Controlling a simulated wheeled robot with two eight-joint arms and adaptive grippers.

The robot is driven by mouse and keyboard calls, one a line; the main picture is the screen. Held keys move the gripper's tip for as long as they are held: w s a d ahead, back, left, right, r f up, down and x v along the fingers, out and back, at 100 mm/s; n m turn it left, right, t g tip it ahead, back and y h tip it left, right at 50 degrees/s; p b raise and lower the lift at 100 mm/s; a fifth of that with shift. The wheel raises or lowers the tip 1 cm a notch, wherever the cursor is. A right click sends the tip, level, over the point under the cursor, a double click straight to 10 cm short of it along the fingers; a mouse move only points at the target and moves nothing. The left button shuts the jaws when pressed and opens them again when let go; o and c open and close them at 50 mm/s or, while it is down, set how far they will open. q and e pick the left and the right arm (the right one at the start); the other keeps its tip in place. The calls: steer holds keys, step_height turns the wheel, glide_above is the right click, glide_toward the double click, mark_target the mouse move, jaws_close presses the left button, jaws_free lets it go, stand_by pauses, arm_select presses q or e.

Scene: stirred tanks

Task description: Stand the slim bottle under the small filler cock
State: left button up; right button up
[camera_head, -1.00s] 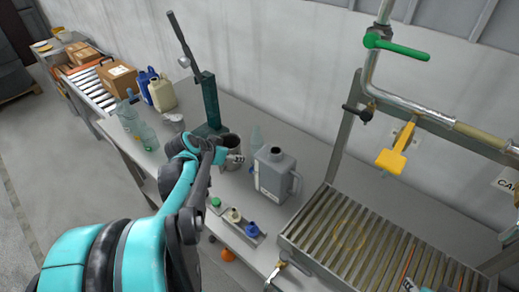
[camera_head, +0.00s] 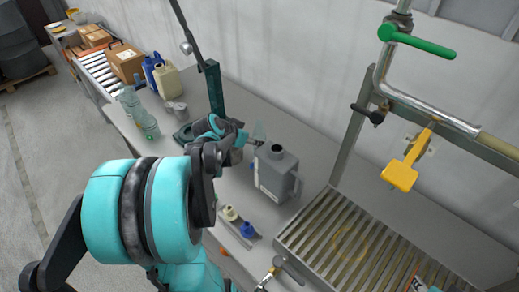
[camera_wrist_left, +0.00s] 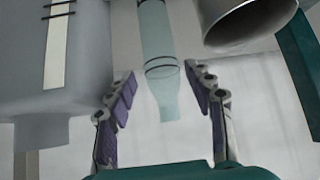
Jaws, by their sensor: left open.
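The slim bottle (camera_head: 258,132) is pale green and see-through. It stands upright behind the grey jug in the head view, its lower part hidden. In the left wrist view the slim bottle (camera_wrist_left: 160,55) shows upside down, its neck between the two fingers, with clear gaps on both sides. My left gripper (camera_head: 254,146) is open around or just before it; the exact depth is hard to tell. A small cock with a black handle (camera_head: 368,113) sits on the filling frame's left post, probably the small filler cock. My right gripper is out of view.
The grey jug (camera_head: 275,174) stands close beside my left gripper. A metal mug, shown in the wrist view (camera_wrist_left: 240,20), and a dark green stand (camera_head: 214,90) are on its other side. The slatted rack (camera_head: 345,240) under the yellow-handled (camera_head: 401,174) and green-handled (camera_head: 418,40) valves looks largely clear.

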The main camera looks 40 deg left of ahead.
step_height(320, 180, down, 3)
steer(key=b, duration=0.2)
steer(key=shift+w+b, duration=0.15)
steer(key=shift+b, duration=0.15)
arm_select(q)
steer(key=x, duration=0.6)
steer(key=shift+w+f, duration=0.2)
steer(key=shift+w, duration=0.15)
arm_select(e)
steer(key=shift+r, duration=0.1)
arm_select(q)
steer(key=shift+a, duration=0.1)
steer(key=shift+c, duration=0.3)
steer(key=c, duration=1)
